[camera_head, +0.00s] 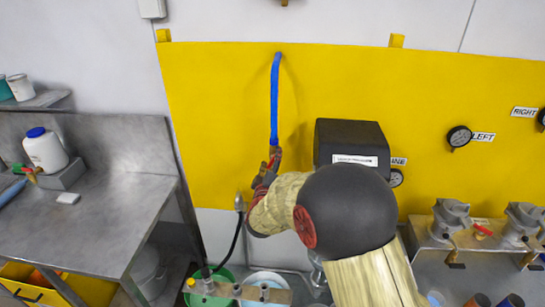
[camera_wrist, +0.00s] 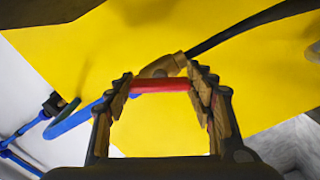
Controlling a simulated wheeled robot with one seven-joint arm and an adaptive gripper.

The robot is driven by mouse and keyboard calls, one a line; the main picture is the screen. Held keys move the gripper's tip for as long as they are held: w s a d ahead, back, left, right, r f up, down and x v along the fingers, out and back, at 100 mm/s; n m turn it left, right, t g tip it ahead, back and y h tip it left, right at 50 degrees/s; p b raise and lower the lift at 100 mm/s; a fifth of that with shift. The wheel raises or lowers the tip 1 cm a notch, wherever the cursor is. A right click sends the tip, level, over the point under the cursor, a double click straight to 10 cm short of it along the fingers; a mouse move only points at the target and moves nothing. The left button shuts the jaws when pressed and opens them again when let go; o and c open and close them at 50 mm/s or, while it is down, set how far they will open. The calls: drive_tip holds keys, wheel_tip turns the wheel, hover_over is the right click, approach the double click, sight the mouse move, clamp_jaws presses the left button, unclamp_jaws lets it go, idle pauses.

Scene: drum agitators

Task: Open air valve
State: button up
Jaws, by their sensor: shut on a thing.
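The air valve has a brass body (camera_wrist: 163,66) and a red handle (camera_wrist: 160,86), both clear in the wrist view. The blue hose (camera_head: 275,100) comes down the yellow panel (camera_head: 220,110) to it, and a black hose (camera_wrist: 235,32) leaves its other side. My gripper (camera_wrist: 161,88) is shut on the red handle, with one finger at each end of it. In the head view my gripper (camera_head: 270,165) is in front of the panel below the blue hose, and my arm partly hides the valve.
A black box (camera_head: 350,140) with a white label stands out close right of my gripper. Gauges (camera_head: 459,136) and grey fittings (camera_head: 452,215) are farther right. A metal table (camera_head: 80,215) with a white bottle (camera_head: 45,150) is at left. Buckets (camera_head: 265,279) stand below.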

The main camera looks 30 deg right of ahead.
drive_tip(key=n+p, duration=0.2)
drive_tip(key=n, duration=0.3)
drive_tip(key=shift+n+p, duration=0.3)
drive_tip(key=shift+p, duration=0.05)
idle(0.4)
drive_tip(key=o, duration=1.2)
drive_tip(key=shift+a, duration=0.1)
drive_tip(key=v, duration=1.1)
drive_tip(key=shift+s+a, duration=0.25)
drive_tip(key=shift+s, duration=0.05)
